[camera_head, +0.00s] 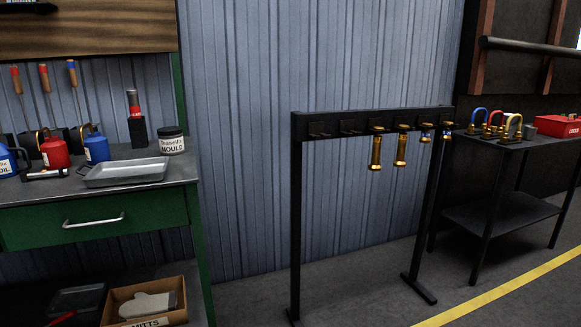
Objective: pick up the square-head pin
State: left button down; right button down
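Two long brass pins hang from a black rack (297,220) in the middle right: a left one (376,153) and a right one (400,150). Two smaller brass pieces with blue marks hang to their right: one (425,132) and another (447,132) near the rack's right post. The heads are too small to tell which is square. The two leftmost holders on the rack look empty. Neither of my grippers is in view.
A green workbench (62,229) at left carries a metal tray (125,172), a mould jar (171,141) and oil cans. A mitts box (145,304) sits below. A dark side table (510,143) with coloured padlocks stands right of the rack. The floor before the rack is clear.

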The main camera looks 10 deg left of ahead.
aim_at(25, 176)
jog(key=u, duration=1.6)
jog(key=z, duration=0.95)
jog(key=j+z, duration=0.25)
jog(key=j, duration=0.55)
jog(key=i, duration=0.05)
